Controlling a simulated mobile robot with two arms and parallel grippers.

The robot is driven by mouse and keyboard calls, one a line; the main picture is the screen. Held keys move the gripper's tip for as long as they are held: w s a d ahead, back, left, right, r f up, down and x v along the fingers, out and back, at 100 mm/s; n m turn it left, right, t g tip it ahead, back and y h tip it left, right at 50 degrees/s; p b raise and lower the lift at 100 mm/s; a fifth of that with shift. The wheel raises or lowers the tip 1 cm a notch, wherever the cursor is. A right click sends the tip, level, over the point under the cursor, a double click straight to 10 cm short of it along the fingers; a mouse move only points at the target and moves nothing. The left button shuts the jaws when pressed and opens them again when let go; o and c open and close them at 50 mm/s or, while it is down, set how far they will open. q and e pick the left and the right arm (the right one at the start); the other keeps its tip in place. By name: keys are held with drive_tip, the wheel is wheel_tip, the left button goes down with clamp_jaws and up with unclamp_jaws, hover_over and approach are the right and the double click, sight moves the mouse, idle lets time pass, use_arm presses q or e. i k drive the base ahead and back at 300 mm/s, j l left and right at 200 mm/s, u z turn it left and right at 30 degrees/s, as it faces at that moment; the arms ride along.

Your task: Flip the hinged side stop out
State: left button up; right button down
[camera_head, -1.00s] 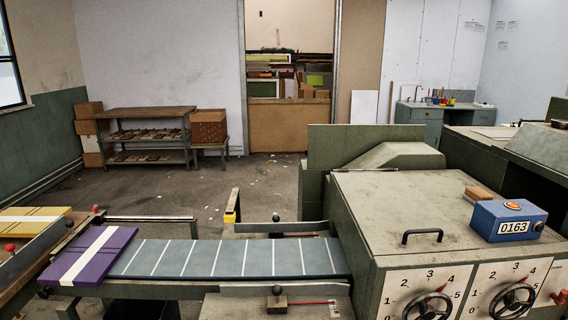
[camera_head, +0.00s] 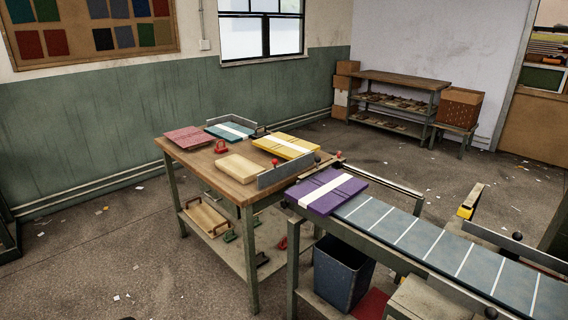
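A short upright bar with a yellow foot (camera_head: 469,203) stands beside the far side of the feeder belt, apart from the purple stack; it may be the hinged side stop, but I cannot tell for sure. The feeder belt (camera_head: 405,232) is blue-grey with white cross lines. A purple board stack (camera_head: 325,190) with a white band lies at its left end. A grey upright plate (camera_head: 287,171) with dark and red knobs near it stands at the table's right edge, next to the stack. Neither of my grippers shows in this view.
A wooden-topped table (camera_head: 215,172) holds red, teal and yellow banded stacks and a pale block. A blue bin (camera_head: 342,272) stands under the belt. A shelf rack (camera_head: 397,100) is at the back wall. The floor left of the table is open.

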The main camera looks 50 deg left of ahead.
sight(272, 176)
drive_tip(key=u, duration=1.5)
drive_tip(key=i+j+z, duration=0.1)
drive_tip(key=i+j, duration=0.15)
drive_tip(key=j, duration=0.2)
drive_tip(key=i+j+z, duration=0.15)
drive_tip(key=j, duration=0.3)
drive_tip(key=i+j+z, duration=0.1)
drive_tip(key=i+j, duration=0.2)
drive_tip(key=j, duration=0.2)
drive_tip(key=i+j+z, duration=0.15)
drive_tip(key=j, duration=0.35)
drive_tip(key=i+j+z, duration=0.1)
drive_tip(key=j, duration=0.4)
drive_tip(key=i+j+z, duration=0.15)
drive_tip(key=j, duration=0.4)
drive_tip(key=i+j+z, duration=0.1)
drive_tip(key=j, duration=0.45)
drive_tip(key=i+j+z, duration=0.15)
drive_tip(key=j, duration=0.4)
